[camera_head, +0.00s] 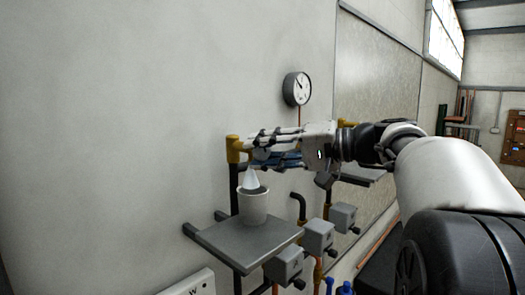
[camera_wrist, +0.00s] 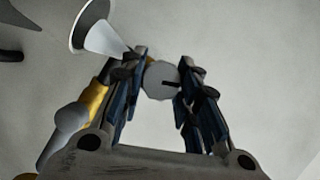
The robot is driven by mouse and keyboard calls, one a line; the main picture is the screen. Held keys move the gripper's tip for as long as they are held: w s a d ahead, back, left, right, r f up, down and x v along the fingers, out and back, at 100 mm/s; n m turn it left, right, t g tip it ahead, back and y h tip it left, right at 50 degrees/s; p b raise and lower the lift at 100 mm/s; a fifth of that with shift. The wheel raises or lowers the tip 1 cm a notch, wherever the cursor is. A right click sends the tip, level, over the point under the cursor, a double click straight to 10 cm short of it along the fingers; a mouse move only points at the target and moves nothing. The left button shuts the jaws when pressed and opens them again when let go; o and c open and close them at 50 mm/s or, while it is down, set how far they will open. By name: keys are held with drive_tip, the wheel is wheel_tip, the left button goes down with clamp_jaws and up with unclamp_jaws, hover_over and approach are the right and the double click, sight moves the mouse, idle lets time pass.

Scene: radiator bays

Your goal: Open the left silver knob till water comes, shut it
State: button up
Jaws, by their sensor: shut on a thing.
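The left brass valve (camera_head: 234,150) stands on a dark pipe against the wall. Its silver knob (camera_wrist: 160,81) shows as a pale round disc between my fingers in the wrist view; in the head view my fingers hide it. My gripper (camera_head: 254,152) reaches in from the right and is shut on this knob, with blue-padded fingers on both sides (camera_wrist: 163,72). A pale cone (camera_head: 251,180), which looks like running water, spreads down from below the valve into a white cup (camera_head: 253,207). The cone also shows in the wrist view (camera_wrist: 104,40).
The cup stands on a grey shelf (camera_head: 232,244). A round gauge (camera_head: 298,89) is on the wall above my gripper. A second brass valve (camera_head: 347,123) is farther right, partly behind my arm. Grey boxes (camera_head: 318,237) hang below right of the shelf.

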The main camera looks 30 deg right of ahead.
idle(0.4)
drive_tip(key=o, duration=1)
drive_tip(key=shift+o, duration=0.2)
drive_tip(key=v, duration=1.2)
drive_tip(key=shift+r, duration=0.1)
